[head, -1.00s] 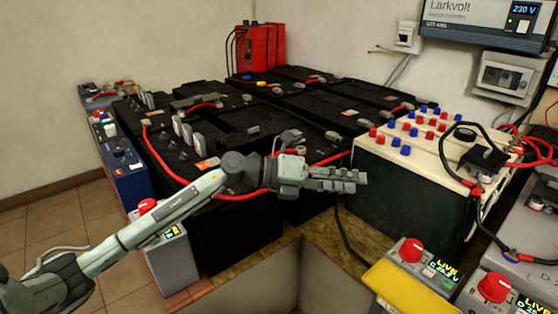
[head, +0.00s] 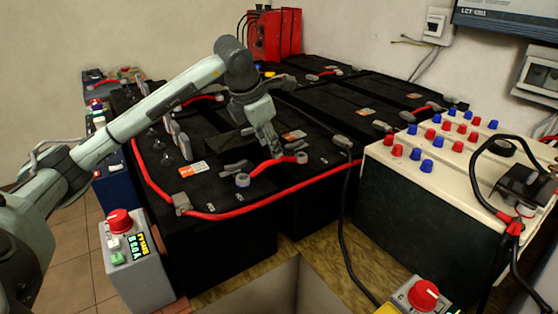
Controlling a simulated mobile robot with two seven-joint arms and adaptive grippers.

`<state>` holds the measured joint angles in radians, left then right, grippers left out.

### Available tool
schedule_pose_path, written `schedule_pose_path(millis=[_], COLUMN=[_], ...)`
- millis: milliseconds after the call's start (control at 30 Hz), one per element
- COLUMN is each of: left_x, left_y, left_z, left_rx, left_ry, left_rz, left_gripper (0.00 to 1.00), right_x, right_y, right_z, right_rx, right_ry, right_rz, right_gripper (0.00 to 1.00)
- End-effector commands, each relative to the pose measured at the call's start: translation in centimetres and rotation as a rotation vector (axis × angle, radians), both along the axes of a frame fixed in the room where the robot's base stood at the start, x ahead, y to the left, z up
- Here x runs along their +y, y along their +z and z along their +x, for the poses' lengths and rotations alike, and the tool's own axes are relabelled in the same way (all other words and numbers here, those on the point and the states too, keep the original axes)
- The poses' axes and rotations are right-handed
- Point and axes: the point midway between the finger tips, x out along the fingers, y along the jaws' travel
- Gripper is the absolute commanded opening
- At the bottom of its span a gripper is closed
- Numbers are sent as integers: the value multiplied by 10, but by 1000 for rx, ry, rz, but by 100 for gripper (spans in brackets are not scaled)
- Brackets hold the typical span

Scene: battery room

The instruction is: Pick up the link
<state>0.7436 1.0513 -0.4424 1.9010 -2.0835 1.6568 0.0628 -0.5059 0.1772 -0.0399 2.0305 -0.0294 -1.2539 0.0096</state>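A short red link (head: 268,166) with grey ring ends lies on top of the front black battery (head: 225,190) in the head view. My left arm reaches in from the left, and my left gripper (head: 274,150) points down at the link, just behind its middle. The fingertips are at or very near the red strap; I cannot tell whether they touch it. The fingers are seen edge-on, so their opening is hidden. My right gripper is not in view.
A long red cable (head: 255,209) runs along the front battery edge, and a black cable (head: 345,215) hangs beside it. A white battery with red and blue caps (head: 430,170) stands right. A grey box with a red knob (head: 135,260) stands front left. Other red links (head: 205,98) lie further back.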

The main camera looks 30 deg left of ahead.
Motion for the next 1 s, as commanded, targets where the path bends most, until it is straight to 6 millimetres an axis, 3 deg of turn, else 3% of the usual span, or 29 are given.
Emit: schedule_pose_path(millis=[200,400,700,1000], left_x=[1,2,2,3], left_y=[-25,-50,-57,-56], left_z=[11,25,28,28], left_rx=[5,2,0,0], left_ry=[1,1,0,0], left_rz=[-3,-3,-1,-2], left_gripper=[37,37,37,3], right_x=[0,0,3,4], right_y=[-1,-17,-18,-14], right_z=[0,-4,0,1], right_rx=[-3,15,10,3], right_ry=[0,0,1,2], right_rz=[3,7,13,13], right_gripper=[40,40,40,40])
